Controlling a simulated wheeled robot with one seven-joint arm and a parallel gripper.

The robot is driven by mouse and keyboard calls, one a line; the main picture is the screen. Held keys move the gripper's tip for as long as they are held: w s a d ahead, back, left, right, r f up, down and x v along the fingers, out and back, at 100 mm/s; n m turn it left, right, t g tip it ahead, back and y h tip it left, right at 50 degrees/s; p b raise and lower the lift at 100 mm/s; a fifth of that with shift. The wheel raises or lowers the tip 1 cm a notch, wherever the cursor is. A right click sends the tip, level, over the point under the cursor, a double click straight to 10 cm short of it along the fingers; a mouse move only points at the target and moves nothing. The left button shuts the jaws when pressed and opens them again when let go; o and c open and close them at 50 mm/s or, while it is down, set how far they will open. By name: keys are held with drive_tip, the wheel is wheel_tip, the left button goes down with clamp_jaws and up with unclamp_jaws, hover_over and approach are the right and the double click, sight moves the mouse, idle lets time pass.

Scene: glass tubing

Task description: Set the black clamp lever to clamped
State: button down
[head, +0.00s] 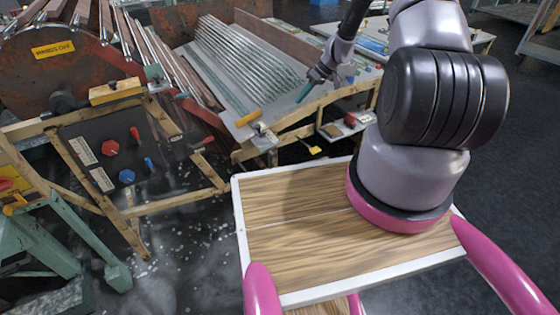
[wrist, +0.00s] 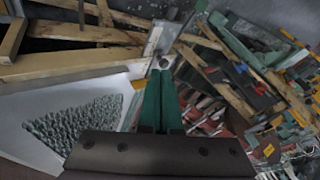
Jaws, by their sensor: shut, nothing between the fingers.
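My gripper (head: 303,95) has green fingers that lie together, empty, over the lower right edge of the glass tubing rack in the head view. The closed fingers also show in the wrist view (wrist: 161,85). A small dark rounded part (wrist: 164,62) sits on a grey metal bracket just beyond the fingertips in the wrist view; it may be the black clamp lever. In the head view a small dark part (head: 259,128) is on a grey bracket at the rack's front corner. I cannot tell its lever position, nor whether the fingers touch it.
Glass tubes (head: 245,65) lie on the sloping rack. A dark control panel (head: 115,150) with red and blue knobs and levers stands at left. A wooden rail (head: 325,100) edges the rack. Speckled open floor (head: 185,240) lies between the machine and my base.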

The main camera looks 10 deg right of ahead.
drive_tip(key=s+f, duration=0.2)
drive_tip(key=f, duration=0.8)
drive_tip(key=s+f+n+y, duration=0.1)
drive_tip(key=s+f, duration=0.1)
drive_tip(key=f, duration=0.9)
drive_tip(key=a+f, duration=0.6)
drive_tip(key=a, duration=0.4)
drive_tip(key=shift+s+f, duration=0.4)
